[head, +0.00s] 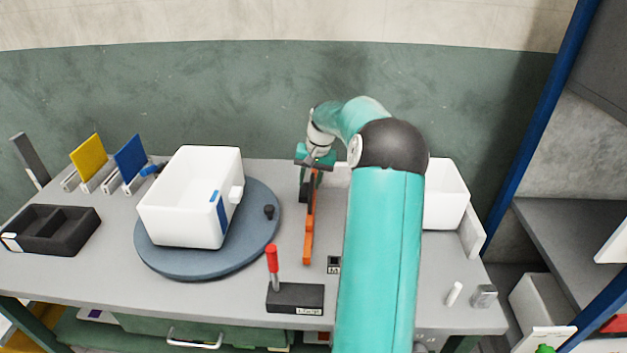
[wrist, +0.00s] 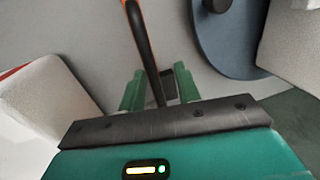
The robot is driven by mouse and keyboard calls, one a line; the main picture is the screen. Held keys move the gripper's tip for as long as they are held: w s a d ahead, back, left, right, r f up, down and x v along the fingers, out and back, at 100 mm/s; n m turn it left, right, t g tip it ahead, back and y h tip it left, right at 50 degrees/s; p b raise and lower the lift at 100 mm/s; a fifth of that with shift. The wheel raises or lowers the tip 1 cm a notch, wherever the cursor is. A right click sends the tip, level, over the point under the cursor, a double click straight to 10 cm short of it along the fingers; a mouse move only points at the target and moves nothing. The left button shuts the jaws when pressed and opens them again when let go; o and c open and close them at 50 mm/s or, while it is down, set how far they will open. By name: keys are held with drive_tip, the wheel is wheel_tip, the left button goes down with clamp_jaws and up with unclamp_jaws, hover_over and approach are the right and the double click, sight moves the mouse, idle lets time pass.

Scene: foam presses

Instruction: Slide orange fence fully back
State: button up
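The orange fence (head: 308,235) is a narrow bar on the grey table, running from front to back at the middle in the head view. Its orange part also shows at the top edge of the wrist view (wrist: 137,7). A black bar-like part (wrist: 146,50) continues from it toward my gripper. My gripper (head: 312,172) is at the back end of the fence. In the wrist view, its two green fingers (wrist: 157,85) stand apart on either side of the black part, with small gaps showing. The fingertips are partly hidden in the head view.
Left of the fence, a white open box (head: 190,225) stands on a round blue-grey turntable (head: 195,268) with a black knob. A black block with a red-topped lever (head: 294,298) is in front. A white bin (head: 447,195) stands right, partly behind my arm.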

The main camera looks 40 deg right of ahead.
drive_tip(key=shift+s+d, duration=0.1)
drive_tip(key=shift+s, duration=0.15)
drive_tip(key=shift+d+r, duration=0.1)
drive_tip(key=shift+r, duration=0.4)
wheel_tip(320, 180, up, 13)
drive_tip(key=s+d, duration=0.1)
drive_tip(key=s, duration=0.1)
drive_tip(key=shift+d+f, duration=0.2)
drive_tip(key=shift+d, duration=0.1)
